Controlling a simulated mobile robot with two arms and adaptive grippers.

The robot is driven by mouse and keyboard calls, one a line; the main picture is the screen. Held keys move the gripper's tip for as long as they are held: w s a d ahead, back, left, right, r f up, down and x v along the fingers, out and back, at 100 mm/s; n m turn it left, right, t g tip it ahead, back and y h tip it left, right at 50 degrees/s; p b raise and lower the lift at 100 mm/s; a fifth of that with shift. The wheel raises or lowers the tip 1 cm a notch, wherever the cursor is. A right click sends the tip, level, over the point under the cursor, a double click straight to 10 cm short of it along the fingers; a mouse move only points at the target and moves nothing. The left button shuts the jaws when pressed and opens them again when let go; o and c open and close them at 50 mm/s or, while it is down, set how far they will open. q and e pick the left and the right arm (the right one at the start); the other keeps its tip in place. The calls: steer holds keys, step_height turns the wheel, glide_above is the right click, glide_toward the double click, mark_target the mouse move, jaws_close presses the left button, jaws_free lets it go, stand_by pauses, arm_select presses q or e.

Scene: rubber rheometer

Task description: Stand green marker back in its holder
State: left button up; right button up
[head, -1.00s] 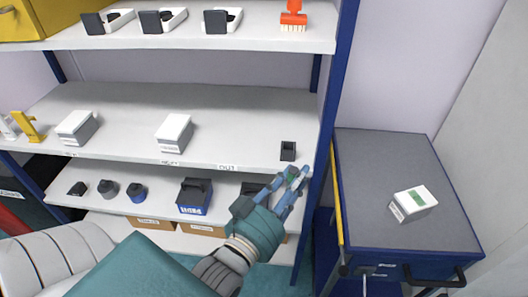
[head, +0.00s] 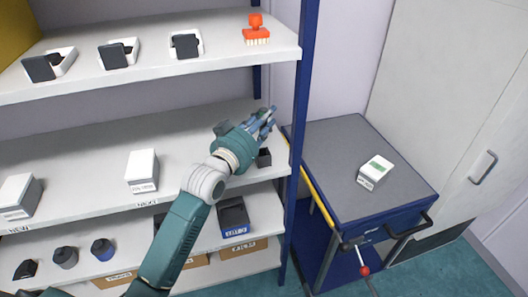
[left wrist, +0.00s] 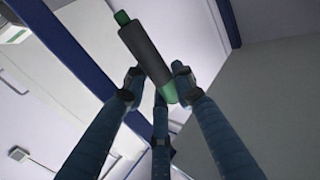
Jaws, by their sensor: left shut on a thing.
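My left gripper (head: 264,122) is raised over the right end of the middle shelf, and its fingers point up and to the right. In the left wrist view its fingers (left wrist: 155,100) are closed on the green marker (left wrist: 143,48), which has a dark grey body and green ends. The marker lies slanted across the fingertips. In the head view I cannot make it out among the fingers. The holder (head: 264,158), a small black open box, stands on the middle shelf just below the gripper, apart from it. My right gripper is not in view.
The blue shelf post (head: 297,130) stands close to the right of the gripper. White boxes (head: 142,168) stand further left on the middle shelf. The upper shelf (head: 200,66) hangs above. A grey-topped trolley (head: 335,150) with a white-and-green box (head: 375,170) is at the right.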

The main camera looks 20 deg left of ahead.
arm_select(q)
steer(key=f, duration=0.3)
steer(key=shift+s+a+f, duration=0.1)
steer(key=shift+s+f, duration=0.05)
steer(key=shift+s, duration=0.05)
steer(key=shift+f, duration=0.35)
step_height(320, 180, down, 4)
steer(key=shift+f+p, duration=0.1)
steer(key=shift+p, duration=0.4)
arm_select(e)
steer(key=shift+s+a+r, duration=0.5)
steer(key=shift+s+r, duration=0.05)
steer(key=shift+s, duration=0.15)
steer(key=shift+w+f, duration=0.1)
arm_select(q)
steer(key=o, duration=1.1)
steer(key=shift+c, duration=0.2)
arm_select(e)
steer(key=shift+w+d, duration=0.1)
